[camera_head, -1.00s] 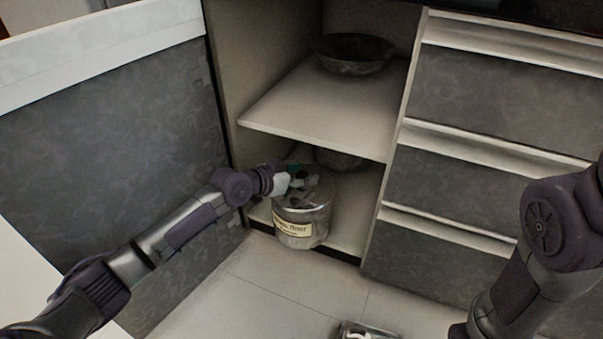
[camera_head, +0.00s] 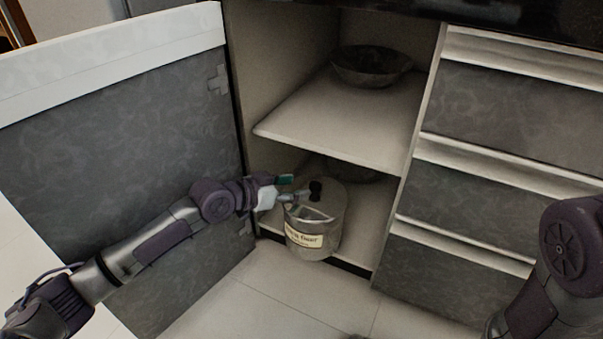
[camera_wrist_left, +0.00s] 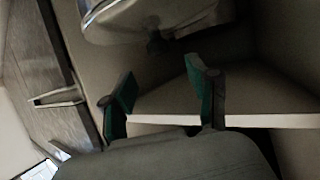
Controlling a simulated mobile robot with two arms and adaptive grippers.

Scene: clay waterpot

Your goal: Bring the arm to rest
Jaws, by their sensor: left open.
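My left gripper (camera_head: 289,187) is open beside the upper left of a lidded pot (camera_head: 325,215) with a paper label and a dark knob. The pot stands upright at the front of the cabinet's lower compartment. In the left wrist view, the green-padded fingers of my left gripper (camera_wrist_left: 160,88) are apart with nothing between them. Part of the pot (camera_wrist_left: 140,22) shows beyond them at the top of that view. My right arm is at the right edge of the head view, and its gripper is not visible.
The cabinet door (camera_head: 110,140) stands open at the left, behind my left arm. A shelf (camera_head: 330,130) above the pot holds a dark bowl (camera_head: 370,66). Another dark vessel is partly hidden behind the pot. Closed drawers (camera_head: 500,115) are at the right. The visible floor (camera_head: 300,295) in front is clear.

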